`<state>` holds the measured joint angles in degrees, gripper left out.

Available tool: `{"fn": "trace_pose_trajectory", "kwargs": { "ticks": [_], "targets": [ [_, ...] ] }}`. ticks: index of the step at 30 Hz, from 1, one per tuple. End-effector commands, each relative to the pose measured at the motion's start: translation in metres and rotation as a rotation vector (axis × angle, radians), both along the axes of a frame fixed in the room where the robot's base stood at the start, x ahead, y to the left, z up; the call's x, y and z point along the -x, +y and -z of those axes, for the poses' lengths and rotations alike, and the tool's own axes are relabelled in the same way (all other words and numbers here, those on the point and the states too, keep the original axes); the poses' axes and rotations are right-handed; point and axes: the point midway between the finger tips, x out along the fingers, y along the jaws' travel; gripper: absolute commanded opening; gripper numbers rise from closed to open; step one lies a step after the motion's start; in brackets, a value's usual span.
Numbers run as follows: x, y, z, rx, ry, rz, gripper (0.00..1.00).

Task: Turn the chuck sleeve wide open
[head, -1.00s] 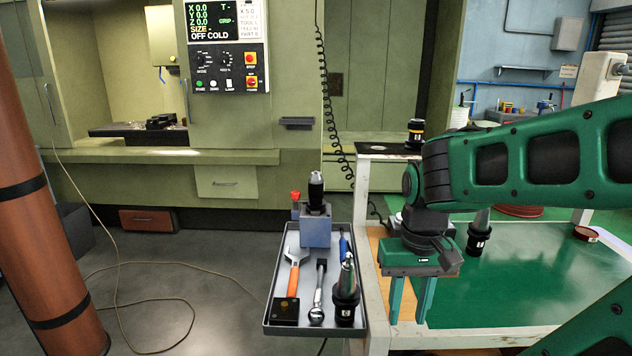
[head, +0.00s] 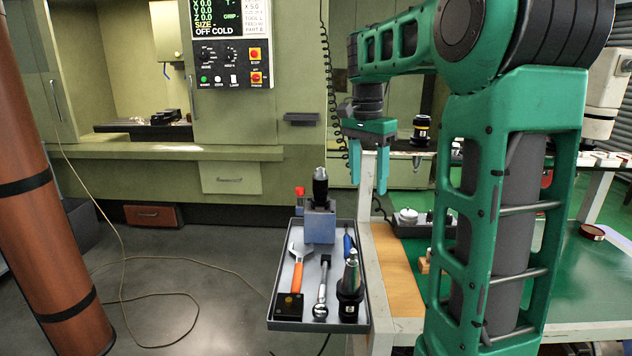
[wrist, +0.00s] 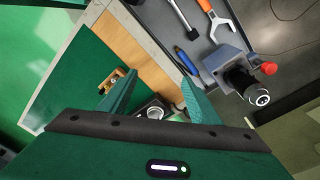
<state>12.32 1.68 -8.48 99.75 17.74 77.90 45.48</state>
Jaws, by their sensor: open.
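The chuck with its black sleeve (head: 320,186) stands upright in a blue-grey block (head: 320,226) at the back of the grey tray. In the wrist view the chuck sleeve (wrist: 244,84) shows at the right, tilted in the picture, with its block (wrist: 224,62) behind it. A small red knob (head: 299,191) is at the block's left side; it also shows in the wrist view (wrist: 269,68). My gripper (head: 369,188) is open and empty, pointing down, to the right of the chuck and apart from it. Its two green fingers (wrist: 158,95) also show in the wrist view.
The tray (head: 263,301) holds an orange-handled wrench (head: 297,272), a ratchet (head: 322,290), a blue screwdriver (head: 348,244), a tool holder (head: 350,290) and a dark block (head: 288,306). A coiled cable (head: 331,100) hangs behind my gripper. A black-topped holder (head: 421,130) stands at right.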

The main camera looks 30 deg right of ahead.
Motion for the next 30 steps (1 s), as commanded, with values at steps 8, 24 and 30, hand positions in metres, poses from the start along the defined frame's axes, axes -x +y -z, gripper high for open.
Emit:
{"fn": "trace_pose_trajectory", "kwargs": {
  "ticks": [8, 24, 30],
  "targets": [
    [-0.124, -0.007, -0.027, -0.004, -0.034, 0.421, 0.57],
    [-0.214, 0.002, -0.023, -0.047, -0.057, 0.808, 0.57],
    [-0.212, 0.002, 0.005, -0.046, -0.055, 0.807, 0.57]
  ]
}}
